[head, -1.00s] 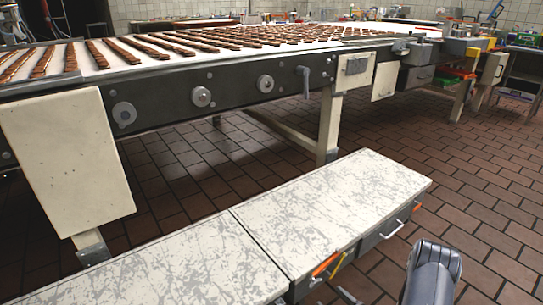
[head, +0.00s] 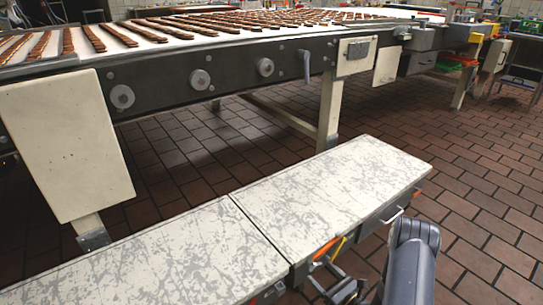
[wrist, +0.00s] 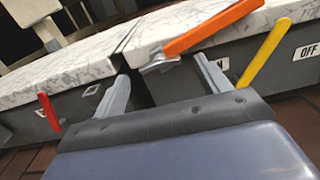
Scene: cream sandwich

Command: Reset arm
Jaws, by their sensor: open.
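My gripper (wrist: 163,86) is open in the wrist view, its two grey fingers spread apart and nothing held between them. It faces the side of the low marble-topped bench. An orange lever (wrist: 212,26) on a metal bracket is just beyond the fingers, slanting up to the right. A yellow lever (wrist: 264,52) stands tilted to its right, beside an OFF label (wrist: 306,51). A red lever (wrist: 48,112) is at the left. In the head view, my gripper (head: 338,287) is low at the bench's front side, below the orange lever (head: 326,249); it shows only partly.
The bench (head: 330,195) has a bare, grey-streaked top in two sections, with a handle (head: 392,215) on its side. Behind it, a long conveyor (head: 230,85) carries rows of brown biscuits. Tiled floor (head: 480,230) is open at the right.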

